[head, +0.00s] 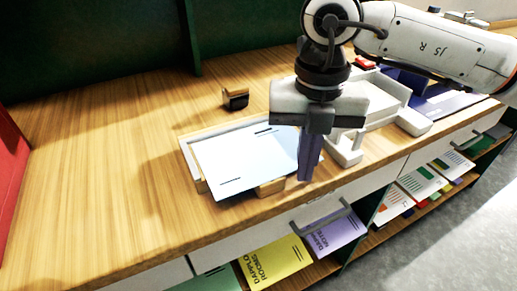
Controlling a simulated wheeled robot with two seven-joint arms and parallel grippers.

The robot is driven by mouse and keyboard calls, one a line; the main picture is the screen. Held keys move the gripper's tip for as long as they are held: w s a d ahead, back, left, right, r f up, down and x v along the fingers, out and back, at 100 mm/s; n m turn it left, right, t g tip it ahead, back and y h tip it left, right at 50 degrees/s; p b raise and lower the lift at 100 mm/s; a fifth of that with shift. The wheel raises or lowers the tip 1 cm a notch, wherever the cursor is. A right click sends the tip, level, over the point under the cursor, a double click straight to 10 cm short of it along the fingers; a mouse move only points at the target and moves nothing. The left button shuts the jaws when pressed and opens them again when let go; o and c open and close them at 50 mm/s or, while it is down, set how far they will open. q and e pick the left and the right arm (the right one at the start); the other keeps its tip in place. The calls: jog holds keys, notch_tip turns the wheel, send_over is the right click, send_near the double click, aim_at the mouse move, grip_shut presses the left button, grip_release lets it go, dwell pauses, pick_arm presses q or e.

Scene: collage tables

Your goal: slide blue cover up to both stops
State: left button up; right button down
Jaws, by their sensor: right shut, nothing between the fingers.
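The pale blue cover (235,165) lies flat, slightly turned, on a low wooden holder with a white rail (190,167) along its left and back sides. Short dark lines mark the cover near its back and front edges. My right gripper (307,176) points down with its fingers shut and empty at the cover's right edge. The fingers hide part of that edge, and I cannot tell whether they touch it. A wooden block (271,187) shows under the cover's front right. I cannot make out both stops clearly. My left gripper is not in view.
A small wood and black block (235,98) stands behind the holder. A white frame (348,147) stands close right of my gripper, with a dark blue item (440,103) beyond it. The wooden tabletop (90,150) is clear at left. Shelves below hold a yellow booklet (275,262).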

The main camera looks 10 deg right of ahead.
jog(key=shift+w+a, duration=0.1)
jog(key=shift+w, duration=0.2)
jog(key=shift+s+d+b, duration=0.2)
jog(key=shift+s+b, duration=0.2)
jog(key=shift+s, duration=0.15)
notch_tip(320, 180, up, 7)
jog(key=p, duration=0.4)
